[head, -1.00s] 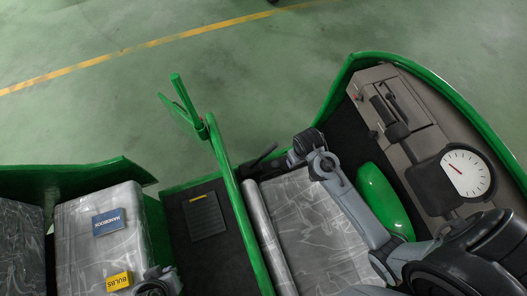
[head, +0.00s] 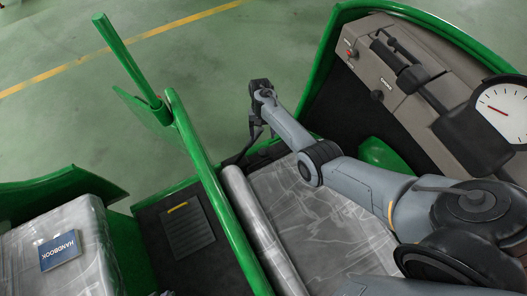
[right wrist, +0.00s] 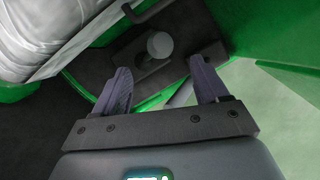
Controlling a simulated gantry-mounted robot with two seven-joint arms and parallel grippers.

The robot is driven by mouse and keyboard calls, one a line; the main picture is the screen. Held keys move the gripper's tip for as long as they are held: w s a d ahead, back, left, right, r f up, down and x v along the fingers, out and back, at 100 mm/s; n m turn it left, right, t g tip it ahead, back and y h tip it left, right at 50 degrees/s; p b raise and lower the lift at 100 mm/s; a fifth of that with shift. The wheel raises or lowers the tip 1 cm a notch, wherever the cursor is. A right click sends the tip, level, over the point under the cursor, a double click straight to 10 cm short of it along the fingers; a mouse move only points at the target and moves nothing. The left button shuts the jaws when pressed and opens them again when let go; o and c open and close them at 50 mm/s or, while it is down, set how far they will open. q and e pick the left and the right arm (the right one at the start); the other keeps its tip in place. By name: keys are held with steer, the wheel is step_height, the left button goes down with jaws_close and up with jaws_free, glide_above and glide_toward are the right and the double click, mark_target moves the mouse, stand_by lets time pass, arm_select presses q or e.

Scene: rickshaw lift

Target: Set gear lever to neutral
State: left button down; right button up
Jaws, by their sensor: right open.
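In the right wrist view, a grey round knob (right wrist: 160,45), which looks like the gear lever's top, stands over a dark plate (right wrist: 125,63) beside the seat. The lever's exact position in its slot is too dark to tell. My right gripper (right wrist: 160,74) is open and empty, its two fingers spread on either side below the knob and apart from it. In the head view, my right gripper (head: 254,128) hangs beyond the seat's far edge, and the knob cannot be made out there. Of my left arm, only a sliver shows at the bottom edge.
The wrapped seat (head: 310,215) lies under my right arm. A green bar (head: 212,185) runs left of it. The dashboard (head: 415,95) with a white dial (head: 505,110) is at the right. A curved dark handle (right wrist: 148,12) is near the knob. A blue handbook (head: 59,250) lies at the left.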

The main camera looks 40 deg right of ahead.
mark_target(263, 150)
arm_select(q)
step_height(263, 150, down, 6)
steer(key=b, duration=0.5)
steer(key=shift+d+b, duration=0.15)
steer(key=shift+b, duration=0.25)
arm_select(e)
steer(key=x, duration=1)
steer(key=shift+f, duration=0.1)
